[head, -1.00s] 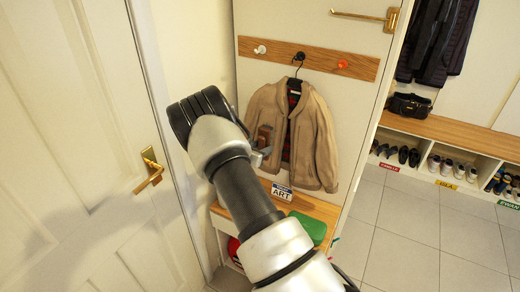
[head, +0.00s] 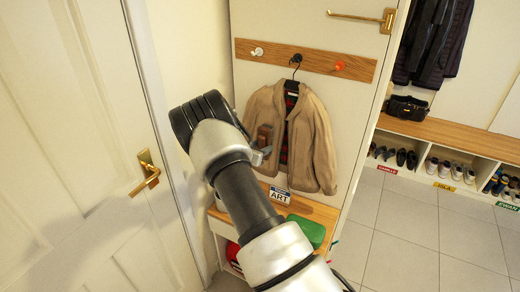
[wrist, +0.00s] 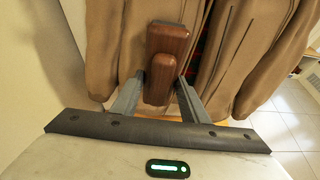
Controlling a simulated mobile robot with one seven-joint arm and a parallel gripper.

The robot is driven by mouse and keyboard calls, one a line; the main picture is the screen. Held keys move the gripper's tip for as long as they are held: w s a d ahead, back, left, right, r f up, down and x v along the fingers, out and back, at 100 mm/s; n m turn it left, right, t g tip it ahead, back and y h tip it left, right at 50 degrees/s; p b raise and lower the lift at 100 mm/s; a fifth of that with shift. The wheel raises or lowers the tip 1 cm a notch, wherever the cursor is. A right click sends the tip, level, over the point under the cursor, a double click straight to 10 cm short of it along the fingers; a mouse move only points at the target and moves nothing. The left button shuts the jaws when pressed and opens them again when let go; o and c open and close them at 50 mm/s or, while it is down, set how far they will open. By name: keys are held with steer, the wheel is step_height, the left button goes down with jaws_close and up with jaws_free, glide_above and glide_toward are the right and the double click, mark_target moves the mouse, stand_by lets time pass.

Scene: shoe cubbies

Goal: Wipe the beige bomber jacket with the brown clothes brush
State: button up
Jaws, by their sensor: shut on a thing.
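The beige bomber jacket (head: 312,140) hangs open from a black hanger on the middle peg of a wooden rail. It fills the upper part of the wrist view (wrist: 240,50). My gripper (wrist: 158,88) is shut on the brown clothes brush (wrist: 167,48), with a finger on each side of its handle. The brush head lies in front of the jacket's left half, near the front opening; I cannot tell whether it touches the cloth. In the head view the brush (head: 264,135) is small beside my gripper (head: 262,155), and my arm hides part of the jacket's lower left.
A wooden bench top (head: 318,212) below the jacket bears a small ART sign (head: 280,195) and a green item (head: 308,230). A white door (head: 70,150) with a brass handle stands at left. Shoe cubbies (head: 450,165) and clear tiled floor (head: 400,225) lie at right.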

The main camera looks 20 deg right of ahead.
mark_target(262, 129)
steer(key=shift+w+d+b, duration=0.35)
steer(key=shift+w+d, duration=0.1)
steer(key=shift+d, duration=0.15)
steer(key=shift+r, duration=0.15)
steer(key=shift+r+p, duration=1.35)
steer(key=shift+r, duration=2.3)
steer(key=shift+f+b, duration=0.15)
steer(key=shift+b, duration=0.25)
step_height(262, 129, down, 7)
steer(key=b, duration=0.7)
steer(key=shift+f+b, duration=0.2)
steer(key=shift+b, duration=0.15)
steer(key=shift+w+r+p, duration=0.1)
steer(key=shift+r+p, duration=1.8)
steer(key=shift+r, duration=1.9)
steer(key=shift+f+b, duration=0.1)
steer(key=shift+b, duration=0.25)
